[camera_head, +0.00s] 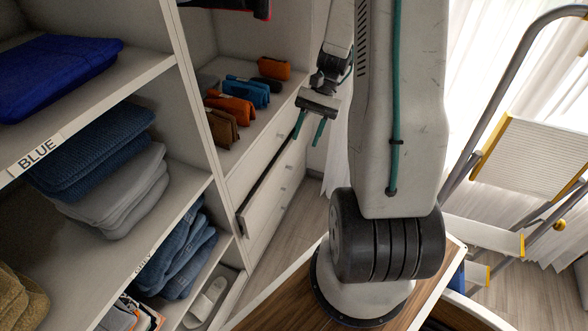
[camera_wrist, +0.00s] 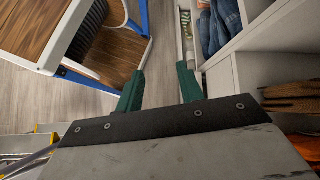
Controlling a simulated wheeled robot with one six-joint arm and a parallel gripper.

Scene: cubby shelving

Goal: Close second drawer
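A white drawer unit stands below the cubby with the rolled items. One drawer (camera_head: 264,198), below the top drawer (camera_head: 257,157), stands pulled out a little, with a dark gap along its top edge. My gripper (camera_head: 309,129) is above and beside the far end of this drawer, apart from it as far as I can tell. Its two green fingers are spread with nothing between them. They also show in the wrist view (camera_wrist: 160,88), pointing along the shelf front. The drawer's inside is mostly hidden.
Shelves with folded blue sweaters (camera_head: 95,155) and jeans (camera_head: 180,255) are at the left. Rolled orange and blue items (camera_head: 240,100) lie above the drawers. A stepladder (camera_head: 525,155) stands at the right. Wood floor (camera_head: 297,207) is clear before the drawers.

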